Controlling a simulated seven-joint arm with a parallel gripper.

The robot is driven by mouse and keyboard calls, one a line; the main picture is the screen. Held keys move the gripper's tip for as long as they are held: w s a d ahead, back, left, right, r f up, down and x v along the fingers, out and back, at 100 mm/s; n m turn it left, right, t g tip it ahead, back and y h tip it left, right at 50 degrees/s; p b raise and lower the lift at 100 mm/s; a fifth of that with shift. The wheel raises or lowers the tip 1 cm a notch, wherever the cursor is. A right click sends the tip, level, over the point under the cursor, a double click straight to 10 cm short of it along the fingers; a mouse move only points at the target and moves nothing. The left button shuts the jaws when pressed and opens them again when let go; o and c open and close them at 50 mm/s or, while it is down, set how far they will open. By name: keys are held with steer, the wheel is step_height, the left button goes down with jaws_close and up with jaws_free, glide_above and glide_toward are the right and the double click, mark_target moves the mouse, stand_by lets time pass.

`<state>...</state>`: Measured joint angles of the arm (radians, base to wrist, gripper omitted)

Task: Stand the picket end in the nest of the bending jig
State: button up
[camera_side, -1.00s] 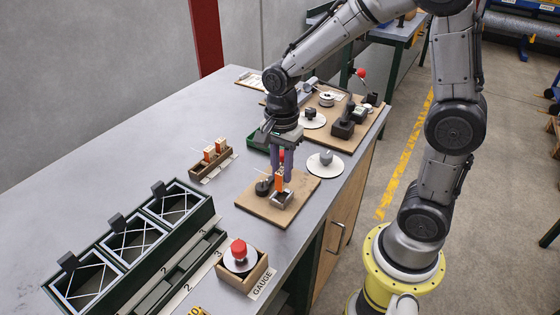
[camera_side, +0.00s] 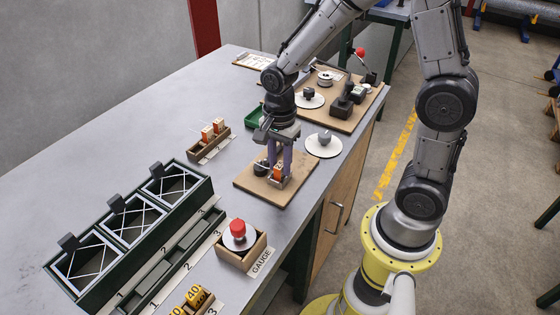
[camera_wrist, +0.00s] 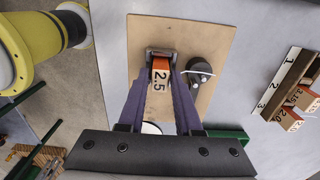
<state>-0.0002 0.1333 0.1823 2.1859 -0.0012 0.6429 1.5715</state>
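The picket end (camera_side: 278,172) is an orange block with a pale face marked 2.5, also seen in the wrist view (camera_wrist: 160,76). My gripper (camera_side: 279,178) points down with its two purple fingers on either side of the block, and in the wrist view the fingertips (camera_wrist: 161,66) close on it. The bending jig is a tan board (camera_side: 250,183) with a small grey metal nest (camera_wrist: 160,51) and a dark round post (camera_wrist: 199,71) beside it. The block looks upright, with its lower end at the nest; the fingers hide how deep it sits.
A wooden rack (camera_side: 209,144) with orange blocks stands left of the jig. A green frame tray (camera_side: 130,225) and a gauge box with a red knob (camera_side: 240,240) are nearer the front. A white disc with a grey knob (camera_side: 323,144) is close to the right.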

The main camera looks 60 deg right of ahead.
steer(key=o, duration=0.3)
step_height(320, 180, up, 14)
steer(key=shift+f, duration=0.1)
stand_by(0.5)
steer(key=s+n+t, duration=0.2)
steer(key=s+n, duration=0.2)
steer(key=n, duration=0.2)
steer(key=s+r+n+t, duration=0.1)
steer(key=s+n, duration=0.4)
steer(key=n, duration=0.1)
steer(key=s+r+n+t, duration=0.1)
steer(key=s+n+t, duration=0.1)
steer(key=s+n, duration=0.3)
steer(key=shift+n+t, duration=0.3)
steer(key=shift+n, duration=0.2)
